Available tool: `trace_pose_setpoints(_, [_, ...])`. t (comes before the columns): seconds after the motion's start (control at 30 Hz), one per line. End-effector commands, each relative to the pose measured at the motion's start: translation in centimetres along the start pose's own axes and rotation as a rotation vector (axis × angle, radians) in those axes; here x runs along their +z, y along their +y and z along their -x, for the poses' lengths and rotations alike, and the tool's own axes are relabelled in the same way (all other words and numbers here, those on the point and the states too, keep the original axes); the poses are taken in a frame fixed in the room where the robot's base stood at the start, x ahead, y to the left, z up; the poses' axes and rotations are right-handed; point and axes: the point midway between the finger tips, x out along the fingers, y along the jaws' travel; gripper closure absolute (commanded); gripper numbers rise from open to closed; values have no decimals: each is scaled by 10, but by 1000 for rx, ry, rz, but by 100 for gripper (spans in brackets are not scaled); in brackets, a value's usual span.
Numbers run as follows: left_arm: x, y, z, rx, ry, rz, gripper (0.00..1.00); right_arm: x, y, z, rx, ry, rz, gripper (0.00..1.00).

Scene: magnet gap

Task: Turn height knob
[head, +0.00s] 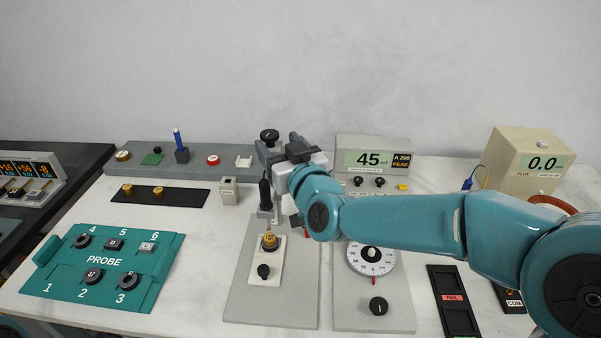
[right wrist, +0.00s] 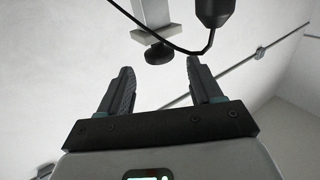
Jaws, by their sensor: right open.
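A black knob (head: 269,136) sits at the top of the stand in the middle of the bench, and I take it for the height knob. My right gripper (head: 280,148) reaches in from the right at the stand, its jaws open and pointing away from the head camera. In the right wrist view the black knob (right wrist: 159,53) on a pale bar shows just beyond and between the two open fingertips (right wrist: 159,78). Nothing is between the fingers, and I see no contact. The gripper and wrist hide part of the stand's column. My left gripper is not in view.
A black probe (head: 264,192) with a cable hangs beside the stand, close to the gripper; the probe (right wrist: 214,10) also shows in the wrist view. A teal PROBE tray (head: 62,285) lies left. A meter box (head: 345,150) reading 45 and a FLUX box (head: 505,150) stand behind my arm.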

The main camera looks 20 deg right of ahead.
Motion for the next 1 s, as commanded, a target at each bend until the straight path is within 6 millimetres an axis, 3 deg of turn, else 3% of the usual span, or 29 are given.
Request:
trace_pose_setpoints(0.2, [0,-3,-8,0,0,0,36,0,0,62,0,3,0,35])
trace_pose_setpoints(0.43, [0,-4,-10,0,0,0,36,-1,0,107,0,2,-1,35])
trace_pose_setpoints(0.63, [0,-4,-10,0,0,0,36,0,0,122,1,1,-1,35])
trace_pose_setpoints(1.0, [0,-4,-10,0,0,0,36,0,0,122,1,0,0,35])
